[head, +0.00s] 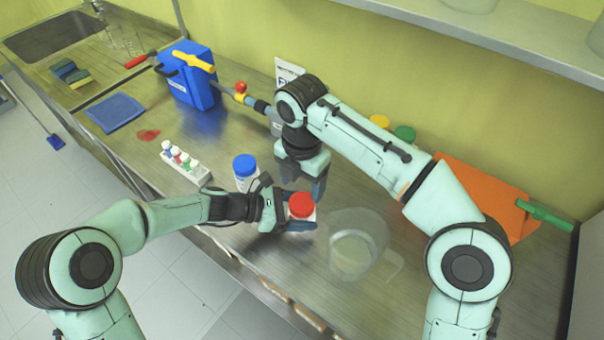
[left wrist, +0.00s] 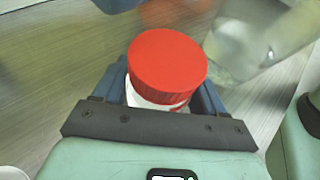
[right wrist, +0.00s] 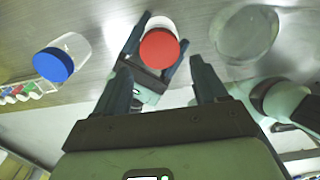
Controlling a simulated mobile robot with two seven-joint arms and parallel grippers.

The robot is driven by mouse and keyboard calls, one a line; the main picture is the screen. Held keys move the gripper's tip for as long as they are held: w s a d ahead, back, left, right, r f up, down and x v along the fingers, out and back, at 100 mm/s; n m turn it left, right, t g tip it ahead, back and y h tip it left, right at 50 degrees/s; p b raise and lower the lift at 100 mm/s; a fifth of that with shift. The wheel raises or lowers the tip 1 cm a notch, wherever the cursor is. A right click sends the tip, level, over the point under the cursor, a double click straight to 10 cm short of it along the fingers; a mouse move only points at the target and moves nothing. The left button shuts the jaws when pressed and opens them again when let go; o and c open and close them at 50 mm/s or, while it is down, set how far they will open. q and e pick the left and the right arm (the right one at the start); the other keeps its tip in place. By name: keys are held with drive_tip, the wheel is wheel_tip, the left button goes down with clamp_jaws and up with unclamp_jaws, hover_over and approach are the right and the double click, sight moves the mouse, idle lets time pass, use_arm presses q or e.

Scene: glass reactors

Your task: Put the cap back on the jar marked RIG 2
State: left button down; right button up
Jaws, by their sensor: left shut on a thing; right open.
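A white jar (left wrist: 150,101) with a red cap (left wrist: 167,66) on its top is held between the fingers of my left gripper (head: 300,224), which is shut on it. The red cap also shows in the head view (head: 301,204) and the right wrist view (right wrist: 159,48). I cannot read any label on this jar. My right gripper (head: 308,186) is open and empty, with its fingers pointing down just behind the red cap. A second jar (head: 244,184) with a blue cap (head: 245,164) stands to the left; its marking cannot be read.
A clear glass beaker (head: 366,232) stands right of the held jar. A rack (head: 187,163) of several small vials sits at left. An orange thing (head: 475,185) is at right.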

sight(302, 202)
wheel_tip(302, 202, down, 6)
drive_tip(key=shift+r, duration=0.1)
idle(0.4)
drive_tip(key=c, duration=0.9)
drive_tip(key=m, duration=0.3)
drive_tip(key=shift+m, duration=0.4)
drive_tip(key=m, duration=0.4)
drive_tip(key=o, duration=1.3)
drive_tip(key=shift+c, duration=0.2)
